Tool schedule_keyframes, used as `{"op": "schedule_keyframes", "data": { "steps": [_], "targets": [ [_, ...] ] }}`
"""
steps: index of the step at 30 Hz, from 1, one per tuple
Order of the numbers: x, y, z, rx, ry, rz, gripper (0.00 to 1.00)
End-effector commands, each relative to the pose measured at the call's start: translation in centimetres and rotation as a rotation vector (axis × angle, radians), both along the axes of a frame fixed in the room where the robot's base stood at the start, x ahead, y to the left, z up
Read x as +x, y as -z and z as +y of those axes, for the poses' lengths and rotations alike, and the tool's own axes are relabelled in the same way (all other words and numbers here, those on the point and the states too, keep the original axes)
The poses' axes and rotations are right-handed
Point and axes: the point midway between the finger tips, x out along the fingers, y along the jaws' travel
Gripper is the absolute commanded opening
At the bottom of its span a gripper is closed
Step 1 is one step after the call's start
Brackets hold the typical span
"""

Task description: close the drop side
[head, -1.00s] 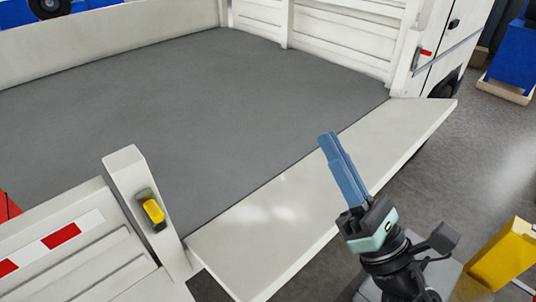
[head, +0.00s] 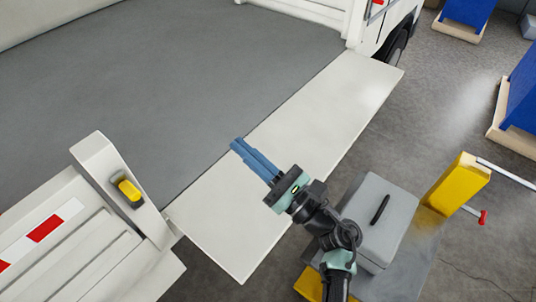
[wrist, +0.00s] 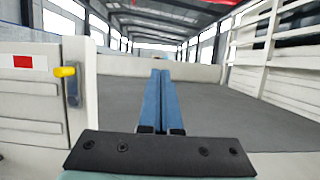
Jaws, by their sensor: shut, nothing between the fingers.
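The drop side (head: 330,107) is a long cream panel, folded down and lying about level with the grey truck bed (head: 190,85) along its edge. My gripper (head: 240,146) has long blue fingers, shut together and empty. In the head view it overlaps the near half of the panel, with its tips toward the bed edge. I cannot tell whether it touches the panel. A corner post (head: 112,175) with a yellow latch (head: 129,189) stands at the left of the panel. The latch also shows in the wrist view (wrist: 65,72), left of the fingers (wrist: 160,78).
A grey box (head: 375,225) with a black handle and a yellow block (head: 458,183) are at the lower right. Blue units on wooden bases (head: 520,100) stand farther right. Grey floor is open beyond the panel. A red-and-white striped tailgate (head: 45,230) is at lower left.

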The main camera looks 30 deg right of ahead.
Motion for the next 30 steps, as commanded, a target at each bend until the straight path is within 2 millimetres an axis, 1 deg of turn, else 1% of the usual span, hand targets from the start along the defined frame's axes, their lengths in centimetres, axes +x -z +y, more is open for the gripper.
{"op": "schedule_keyframes", "data": {
  "steps": [1, 4, 9, 30],
  "targets": [
    [0.7, -0.8, 0.4, 0.0, -0.003, 0.0, 0.0],
    [1.7, -1.0, 0.7, 0.001, -0.001, -0.001, 0.0],
    [2.5, -1.0, 1.0, 0.001, 0.0, -0.001, 0.0],
    [2.5, -1.0, 1.0, 0.0, 0.0, -0.001, 0.0]
  ]
}}
